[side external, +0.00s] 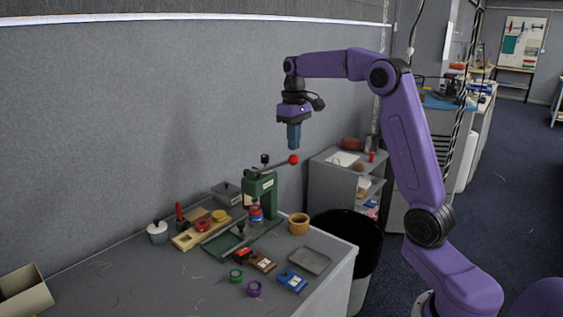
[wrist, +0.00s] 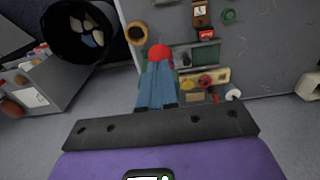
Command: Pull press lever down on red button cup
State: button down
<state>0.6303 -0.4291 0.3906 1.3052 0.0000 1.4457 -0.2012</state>
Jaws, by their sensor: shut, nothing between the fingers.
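The green press (side external: 261,190) stands on the grey table. Its lever ends in a red ball knob (side external: 293,159), raised at the right of the press top. The red button cup (side external: 256,212), red and blue, sits at the press's base under its head. My gripper (side external: 294,148) points down in the air just above the knob, with blue fingers shut and empty. In the wrist view the red knob (wrist: 159,53) shows right at the tips of my blue fingers (wrist: 158,66); I cannot tell whether they touch. The fingers hide much of the press there.
A wooden tray (side external: 188,240) with red and yellow rings lies left of the press. A tan ring (side external: 299,223), a metal dish (side external: 310,260) and a blue block (side external: 292,281) lie to the right and front. A black bin (side external: 347,238) stands beyond the table's right edge.

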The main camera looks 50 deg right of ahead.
aim_at(297, 157)
jog(key=shift+f, duration=0.1)
jog(key=shift+f, duration=1)
jog(key=shift+s+f, duration=0.3)
jog(key=shift+f, duration=0.45)
jog(key=shift+s+f, duration=0.3)
jog(key=shift+f, duration=0.45)
jog(key=shift+s+f, duration=0.2)
jog(key=shift+f, duration=0.6)
jog(key=shift+s+f, duration=0.15)
jog(key=shift+f, duration=0.65)
jog(key=shift+s+f, duration=0.1)
jog(key=shift+f, duration=1.6)
